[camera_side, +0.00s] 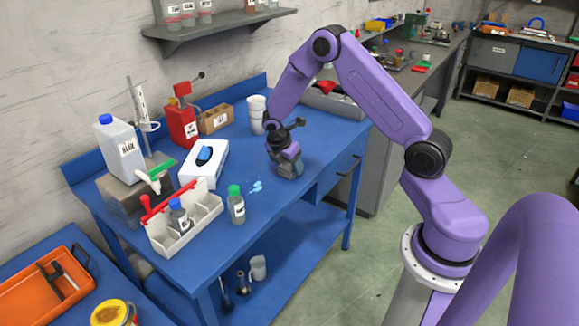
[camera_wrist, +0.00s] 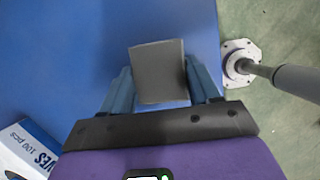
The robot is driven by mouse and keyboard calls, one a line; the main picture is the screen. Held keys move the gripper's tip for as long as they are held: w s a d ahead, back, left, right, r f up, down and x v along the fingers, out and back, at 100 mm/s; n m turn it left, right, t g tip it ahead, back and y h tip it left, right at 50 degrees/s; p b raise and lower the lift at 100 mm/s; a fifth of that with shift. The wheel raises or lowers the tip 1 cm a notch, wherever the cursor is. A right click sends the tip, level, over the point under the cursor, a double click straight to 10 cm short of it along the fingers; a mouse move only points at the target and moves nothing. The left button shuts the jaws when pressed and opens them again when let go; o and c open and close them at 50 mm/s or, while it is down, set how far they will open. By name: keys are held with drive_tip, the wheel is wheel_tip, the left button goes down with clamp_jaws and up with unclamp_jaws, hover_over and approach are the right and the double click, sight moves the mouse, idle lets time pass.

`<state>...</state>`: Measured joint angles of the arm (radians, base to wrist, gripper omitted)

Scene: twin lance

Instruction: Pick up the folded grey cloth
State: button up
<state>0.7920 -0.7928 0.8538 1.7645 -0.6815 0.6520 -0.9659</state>
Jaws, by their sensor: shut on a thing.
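The folded grey cloth (camera_wrist: 158,62) is a grey block-like square between the two blue fingers of my gripper (camera_wrist: 161,84) in the wrist view. The fingers are shut on its left and right sides. In the side view my gripper (camera_side: 287,160) points down over the right part of the blue bench, with the grey cloth (camera_side: 290,171) at its tips. The cloth is at or just above the bench top; I cannot tell whether it touches. My fingers partly hide it there.
A white glove box (camera_side: 205,160) stands left of my gripper. White stacked cups (camera_side: 257,113) stand behind it. The bench's right edge is close by.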

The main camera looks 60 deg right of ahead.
drive_tip(key=shift+r, duration=0.55)
drive_tip(key=s+a+r, duration=0.1)
drive_tip(key=s+r, duration=0.3)
drive_tip(key=r, duration=0.4)
drive_tip(key=shift+s+a, duration=0.4)
drive_tip(key=s+a+r, duration=0.1)
drive_tip(key=s, duration=0.1)
drive_tip(key=s+a+r, duration=0.1)
drive_tip(key=s, duration=0.2)
drive_tip(key=s+a+r, duration=0.1)
drive_tip(key=s, duration=0.2)
drive_tip(key=shift+s+r, duration=0.2)
drive_tip(key=shift+r, duration=0.15)
drive_tip(key=shift+c, duration=0.6)
